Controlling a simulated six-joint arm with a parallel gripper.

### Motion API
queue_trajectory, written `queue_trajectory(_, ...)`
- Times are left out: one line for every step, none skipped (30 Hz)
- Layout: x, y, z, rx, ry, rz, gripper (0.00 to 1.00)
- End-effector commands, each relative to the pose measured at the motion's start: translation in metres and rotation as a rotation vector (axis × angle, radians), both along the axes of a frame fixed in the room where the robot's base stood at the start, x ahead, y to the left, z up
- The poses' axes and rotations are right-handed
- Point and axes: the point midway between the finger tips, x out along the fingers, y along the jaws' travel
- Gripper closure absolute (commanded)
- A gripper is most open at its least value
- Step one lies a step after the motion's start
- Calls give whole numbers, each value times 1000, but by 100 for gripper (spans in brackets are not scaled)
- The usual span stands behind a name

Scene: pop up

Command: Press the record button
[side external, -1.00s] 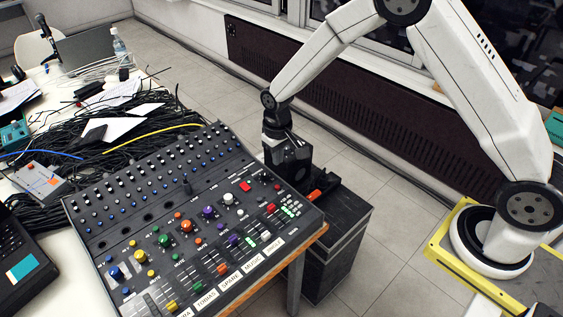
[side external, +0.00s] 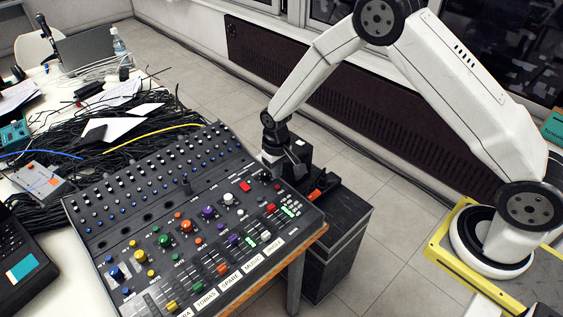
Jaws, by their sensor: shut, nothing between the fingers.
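The black mixing console (side external: 130,205) sits tilted on the table's right end, covered in knobs, faders and small buttons. A red square button (side external: 245,186) is at its upper right, and a second red button (side external: 271,208) is lower down near the green lights. I cannot read which one is marked record. My gripper (side external: 267,178) is shut and empty, pointing down at the console's upper right edge, just right of the upper red button. I cannot tell whether its tips touch the panel.
A black case (side external: 335,245) stands on the floor right of the console, with an orange-red part (side external: 318,194) near its top. Tangled black cables (side external: 85,140), papers and a laptop (side external: 85,50) fill the table at left. The floor between console and wall is free.

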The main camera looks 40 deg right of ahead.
Motion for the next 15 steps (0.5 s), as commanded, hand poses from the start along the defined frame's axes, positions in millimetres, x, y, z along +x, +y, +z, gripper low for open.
queue_trajectory(-1,0,-6,0,2,0,100)
queue_trajectory(-1,0,-9,0,1,0,100)
queue_trajectory(-1,0,-13,0,1,0,100)
queue_trajectory(-1,0,-15,0,1,0,100)
queue_trajectory(-1,0,-18,0,2,0,100)
queue_trajectory(-1,0,-21,0,2,0,100)
queue_trajectory(0,0,-23,0,1,0,100)
queue_trajectory(0,0,-24,0,1,0,100)
queue_trajectory(0,0,-27,0,0,0,100)
queue_trajectory(0,0,-28,0,0,0,100)
queue_trajectory(0,0,-29,0,0,0,100)
queue_trajectory(0,0,-31,0,0,0,100)
queue_trajectory(0,0,-31,0,0,0,100)
queue_trajectory(0,0,-32,0,0,0,100)
queue_trajectory(0,0,-32,0,-1,0,100)
